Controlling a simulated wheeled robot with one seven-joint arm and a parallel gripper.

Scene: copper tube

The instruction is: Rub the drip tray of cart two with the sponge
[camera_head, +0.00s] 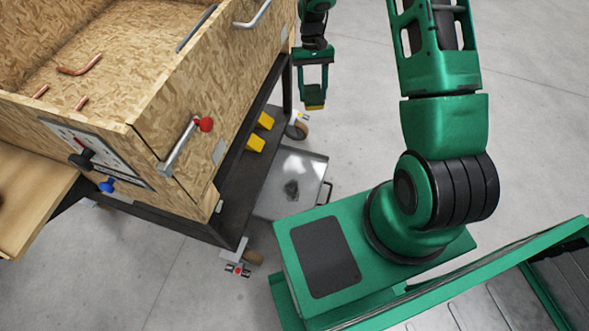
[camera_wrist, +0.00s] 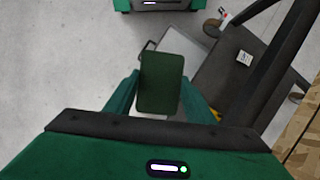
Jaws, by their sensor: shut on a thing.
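My gripper (camera_head: 314,88) hangs at the top middle of the head view, shut on a sponge (camera_head: 315,104) with a yellow side and a dark green side. In the wrist view the sponge's green face (camera_wrist: 161,82) fills the space between the fingers. A grey metal drip tray (camera_head: 313,172) with a wire handle lies low beside and partly under the cart's frame. A dark stain (camera_head: 291,189) marks its middle. The tray also shows beyond the sponge in the wrist view (camera_wrist: 196,46). The sponge is apart from the tray, above the floor. I cannot read a cart number.
Casters (camera_head: 297,129) stick out near the tray. Open grey floor (camera_head: 350,120) lies right of the tray.

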